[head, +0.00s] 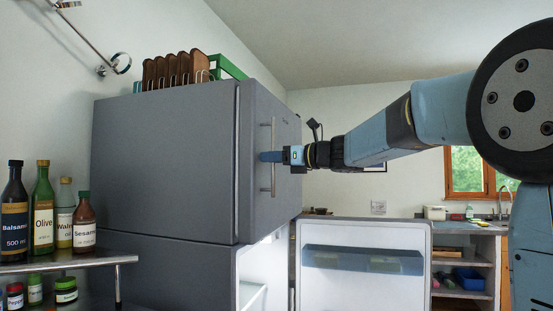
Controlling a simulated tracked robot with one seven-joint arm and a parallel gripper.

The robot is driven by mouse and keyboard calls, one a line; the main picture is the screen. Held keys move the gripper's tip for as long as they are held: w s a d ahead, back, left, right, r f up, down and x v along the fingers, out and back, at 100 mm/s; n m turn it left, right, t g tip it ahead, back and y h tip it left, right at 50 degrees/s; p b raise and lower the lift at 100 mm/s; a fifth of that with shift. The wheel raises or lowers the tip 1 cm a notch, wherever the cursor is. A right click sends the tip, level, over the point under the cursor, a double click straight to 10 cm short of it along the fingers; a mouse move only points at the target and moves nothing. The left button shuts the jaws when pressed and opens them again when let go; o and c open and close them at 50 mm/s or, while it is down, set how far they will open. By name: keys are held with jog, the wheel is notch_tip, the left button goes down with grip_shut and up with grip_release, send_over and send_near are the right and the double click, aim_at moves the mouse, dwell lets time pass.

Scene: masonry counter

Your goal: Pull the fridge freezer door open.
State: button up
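The grey fridge freezer (165,165) stands left of centre in the head view. Its upper door, the freezer door (255,205), appears closed, with a thin dark seam along the cabinet. A vertical metal bar handle (274,183) is on that door.
Several bottles (42,215) stand on a metal shelf (70,260) at left. A counter (470,228) with a sink is at the back right.

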jog(key=shift+c, duration=0.4)
grip_shut()
